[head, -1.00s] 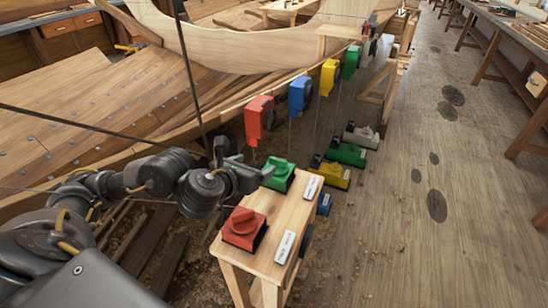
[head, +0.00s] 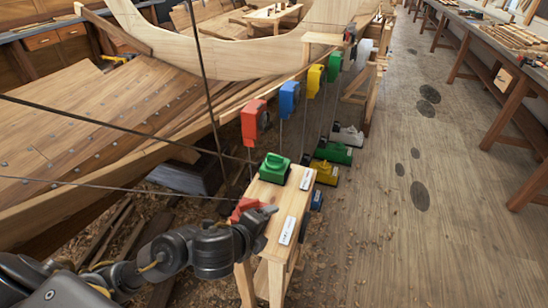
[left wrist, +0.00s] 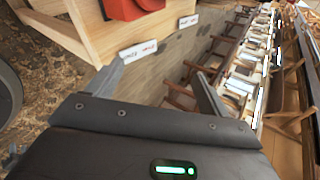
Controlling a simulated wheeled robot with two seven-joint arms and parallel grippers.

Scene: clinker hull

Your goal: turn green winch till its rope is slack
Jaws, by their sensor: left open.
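The green winch (head: 275,166), a block with a knob on top, sits at the far end of a small wooden stand (head: 268,194). The red winch (head: 243,208) is nearer on the same stand and partly hidden by my left gripper (head: 268,212). My left gripper is open and empty, beside the red winch and on the near side of the green one, apart from the green one. In the left wrist view, its spread fingers (left wrist: 158,95) have nothing between them, and part of the red winch (left wrist: 135,8) shows at the top. My right gripper is out of view.
Dark, straight-looking ropes (head: 120,128) run left from near the stand. White labels (head: 287,230) lie on its top. Red (head: 253,122), blue, yellow and green blocks hang behind it. Yellow (head: 325,172) and green (head: 333,152) units stand low behind. The floor at right (head: 400,240) is clear.

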